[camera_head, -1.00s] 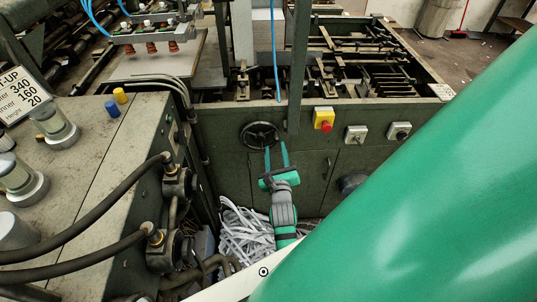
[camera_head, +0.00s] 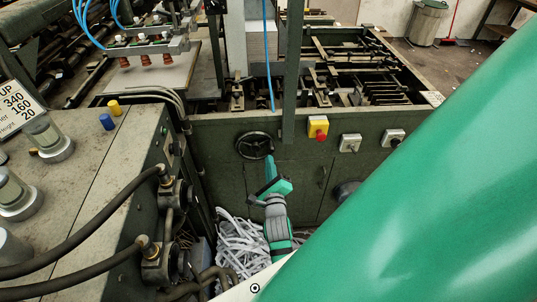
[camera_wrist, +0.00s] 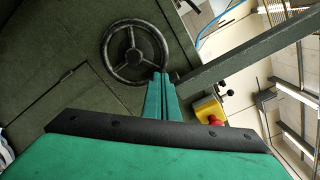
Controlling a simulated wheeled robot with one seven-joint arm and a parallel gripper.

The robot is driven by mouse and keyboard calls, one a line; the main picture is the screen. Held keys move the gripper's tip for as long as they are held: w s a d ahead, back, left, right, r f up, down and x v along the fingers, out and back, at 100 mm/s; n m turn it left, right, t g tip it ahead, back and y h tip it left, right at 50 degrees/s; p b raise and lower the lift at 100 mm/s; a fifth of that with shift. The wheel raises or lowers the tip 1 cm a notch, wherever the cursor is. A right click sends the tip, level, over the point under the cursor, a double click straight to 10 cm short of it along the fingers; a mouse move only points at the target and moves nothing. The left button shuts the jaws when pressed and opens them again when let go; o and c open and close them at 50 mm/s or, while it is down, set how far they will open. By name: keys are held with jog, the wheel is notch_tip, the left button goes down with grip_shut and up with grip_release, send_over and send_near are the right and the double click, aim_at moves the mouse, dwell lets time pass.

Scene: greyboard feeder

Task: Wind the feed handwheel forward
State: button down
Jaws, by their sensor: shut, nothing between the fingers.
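The feed handwheel (camera_head: 254,145) is a dark, spoked wheel on the green machine front, in the middle of the head view. In the wrist view the handwheel (camera_wrist: 134,51) shows its rim and spokes, upper middle. My gripper (camera_head: 270,157) is green, with its fingers pointing up at the wheel's lower right rim. In the wrist view its two fingertips (camera_wrist: 160,75) lie close together at the lower right of the rim. It is shut and empty. I cannot tell whether the tips touch the rim.
Right of the wheel are a yellow box with a red button (camera_head: 318,127) and two grey switches (camera_head: 349,143). A green upright post (camera_head: 289,80) stands close by. Paper strips (camera_head: 238,243) lie below. A control cabinet with hoses (camera_head: 85,190) stands at left.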

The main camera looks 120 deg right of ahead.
jog(key=w+a+r+n, duration=0.2)
jog(key=w+n, duration=0.1)
jog(key=n, duration=1.4)
jog(key=w+a+r+n, duration=0.2)
jog(key=w+r+n, duration=0.1)
jog(key=n, duration=1.4)
jog(key=s+d+f, duration=0.3)
jog(key=s+d, duration=0.4)
jog(key=d, duration=0.1)
jog(key=shift+s+f+g+y, duration=0.3)
jog(key=shift+f+y, duration=0.05)
jog(key=shift+y, duration=0.05)
jog(key=shift+w, duration=0.1)
